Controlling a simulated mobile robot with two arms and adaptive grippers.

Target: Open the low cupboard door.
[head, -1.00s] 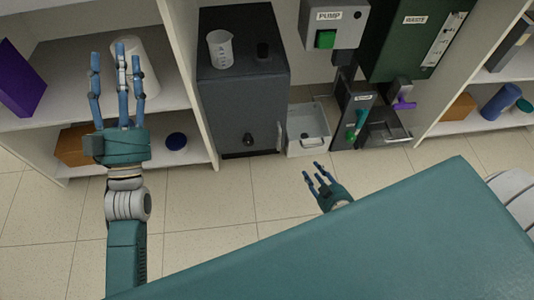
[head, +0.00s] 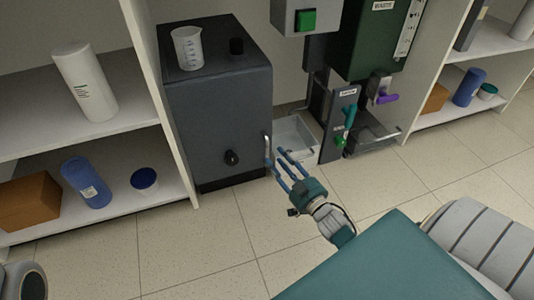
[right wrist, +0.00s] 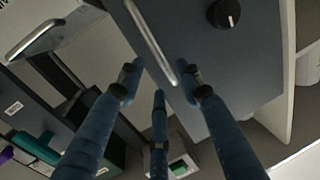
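The low cupboard (head: 215,125) is a dark grey box standing on the floor, and its front door looks shut. A black round knob (head: 232,158) sits low on the door. A slim metal bar handle (head: 267,150) stands upright at the door's right edge. My right gripper (head: 279,163) is open, its blue fingers pointing at the handle. In the right wrist view, the handle's bar (right wrist: 152,42) reaches down between the spread fingertips (right wrist: 161,85); I cannot tell whether they touch it. My left gripper is out of view.
A beaker (head: 188,48) and a black cap (head: 236,46) stand on the cupboard top. A white tray (head: 296,132) and the rig with a teal lever (head: 350,116) and purple lever (head: 385,96) are right of the cupboard. Shelves flank both sides. The floor (head: 200,235) in front is clear.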

